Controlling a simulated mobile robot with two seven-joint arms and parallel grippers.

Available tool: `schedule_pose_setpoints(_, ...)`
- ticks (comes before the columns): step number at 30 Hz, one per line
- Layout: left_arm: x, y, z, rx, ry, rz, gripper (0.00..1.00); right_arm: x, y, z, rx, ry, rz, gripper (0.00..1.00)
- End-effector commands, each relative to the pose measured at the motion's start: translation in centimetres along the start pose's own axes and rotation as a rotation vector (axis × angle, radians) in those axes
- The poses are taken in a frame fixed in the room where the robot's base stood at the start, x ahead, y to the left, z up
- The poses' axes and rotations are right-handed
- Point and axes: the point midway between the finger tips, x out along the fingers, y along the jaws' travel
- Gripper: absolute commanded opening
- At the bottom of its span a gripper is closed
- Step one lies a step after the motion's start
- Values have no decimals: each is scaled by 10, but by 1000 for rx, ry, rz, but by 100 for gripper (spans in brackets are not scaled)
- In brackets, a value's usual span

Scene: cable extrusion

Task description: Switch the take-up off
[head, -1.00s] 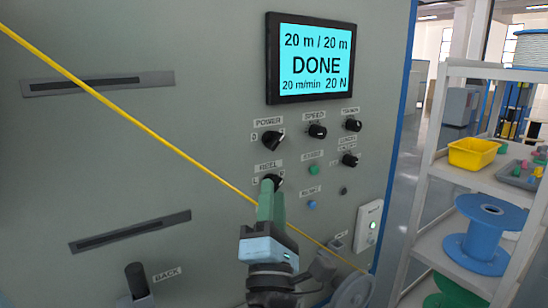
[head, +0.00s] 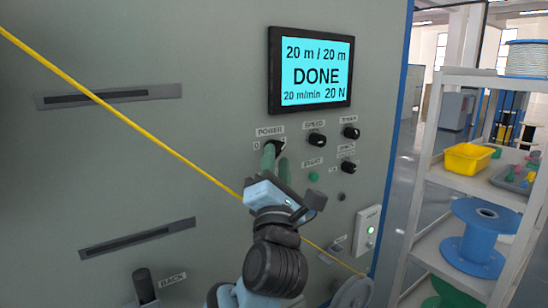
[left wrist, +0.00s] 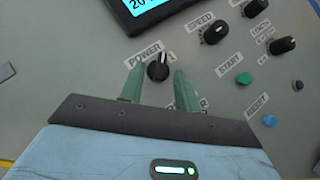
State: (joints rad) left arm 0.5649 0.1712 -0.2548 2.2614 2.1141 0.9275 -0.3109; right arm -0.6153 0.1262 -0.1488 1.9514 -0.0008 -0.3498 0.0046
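The black POWER knob (head: 279,146) sits below the display on the grey machine panel. It also shows in the left wrist view (left wrist: 158,70), between my two green fingertips. My left gripper (head: 275,160) is open, with a finger on each side of the knob; I cannot tell whether they touch it. In the left wrist view the gripper (left wrist: 160,85) shows a clear gap between its fingers. The display (head: 312,70) reads 20 m / 20 m, DONE, 20 m/min, 20 N. The REEL knob is hidden behind my gripper. My right gripper is not in view.
A yellow cable (head: 110,105) runs diagonally across the panel, passing behind or near my left wrist. SPEED knob (head: 316,140) and green START button (head: 313,177) are close on the right. A shelf with a blue spool (head: 478,235) and yellow bin (head: 468,158) stands at right.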

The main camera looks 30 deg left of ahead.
Motion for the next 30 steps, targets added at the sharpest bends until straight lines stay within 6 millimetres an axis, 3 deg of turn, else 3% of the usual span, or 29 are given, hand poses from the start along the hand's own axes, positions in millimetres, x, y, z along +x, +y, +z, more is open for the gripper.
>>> schedule_pose_setpoints(5,13,0,0,-1,-1,1,33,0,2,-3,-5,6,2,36)
schedule_pose_setpoints(14,15,-1,0,0,0,-1,33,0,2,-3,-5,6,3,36)
schedule_pose_setpoints(21,14,-1,0,0,0,-1,1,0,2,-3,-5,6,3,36)
schedule_pose_setpoints(30,14,-2,-1,-7,0,5,0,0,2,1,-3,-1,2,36)
